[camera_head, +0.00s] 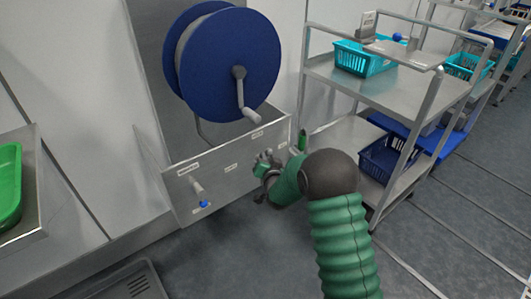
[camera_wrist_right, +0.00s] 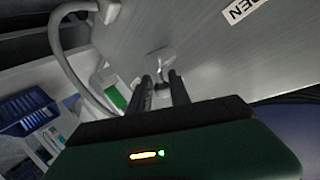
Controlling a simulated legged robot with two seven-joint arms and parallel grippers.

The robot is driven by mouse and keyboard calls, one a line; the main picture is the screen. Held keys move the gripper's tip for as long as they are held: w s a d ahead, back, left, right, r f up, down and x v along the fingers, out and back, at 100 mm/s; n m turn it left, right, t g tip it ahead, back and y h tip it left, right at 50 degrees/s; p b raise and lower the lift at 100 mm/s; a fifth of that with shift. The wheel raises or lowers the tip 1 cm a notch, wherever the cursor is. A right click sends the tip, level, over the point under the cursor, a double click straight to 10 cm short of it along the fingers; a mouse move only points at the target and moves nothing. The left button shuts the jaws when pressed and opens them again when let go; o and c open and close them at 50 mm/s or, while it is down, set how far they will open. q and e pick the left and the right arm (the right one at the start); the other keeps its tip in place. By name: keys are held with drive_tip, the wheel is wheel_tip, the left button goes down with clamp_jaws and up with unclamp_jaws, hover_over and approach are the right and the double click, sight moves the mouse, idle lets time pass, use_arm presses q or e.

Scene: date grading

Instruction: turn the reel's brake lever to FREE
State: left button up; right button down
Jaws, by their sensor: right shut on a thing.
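The blue reel (camera_head: 225,65) with its grey crank (camera_head: 242,95) is mounted on the wall above a grey labelled panel (camera_head: 225,185). My right gripper (camera_head: 266,164) is at the right part of this panel. In the right wrist view its two dark fingers (camera_wrist_right: 161,88) point at the panel and are shut on a small grey lever (camera_wrist_right: 158,62), mostly hidden by them. The labels are too small to read in the head view, so I cannot tell whether this is the brake lever or which way it is set. My left gripper is not in view.
A second lever with a blue knob (camera_head: 203,204) stands at the panel's left. A metal trolley (camera_head: 385,90) with a turquoise basket (camera_head: 364,60) and a dark blue crate (camera_head: 379,158) stands close on the right. A green tray (camera_head: 10,185) is at far left.

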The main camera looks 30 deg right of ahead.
drive_tip(key=shift+d+f+m+g+y+p, duration=0.3)
drive_tip(key=shift+d+m+y+p, duration=0.25)
drive_tip(key=shift+m+y+p, duration=0.85)
drive_tip(key=shift+d+f+m+g+y+p, duration=0.4)
drive_tip(key=shift+m+y+p, duration=0.45)
drive_tip(key=shift+p, duration=0.9)
drive_tip(key=shift+d+f+m+g+y+p, duration=0.15)
drive_tip(key=shift+d+m+y+p, duration=0.5)
drive_tip(key=shift+m+y+p, duration=0.75)
drive_tip(key=shift+n, duration=0.25)
drive_tip(key=c, duration=1.5)
unclamp_jaws()
drive_tip(key=o, duration=0.3)
drive_tip(key=shift+f, duration=0.2)
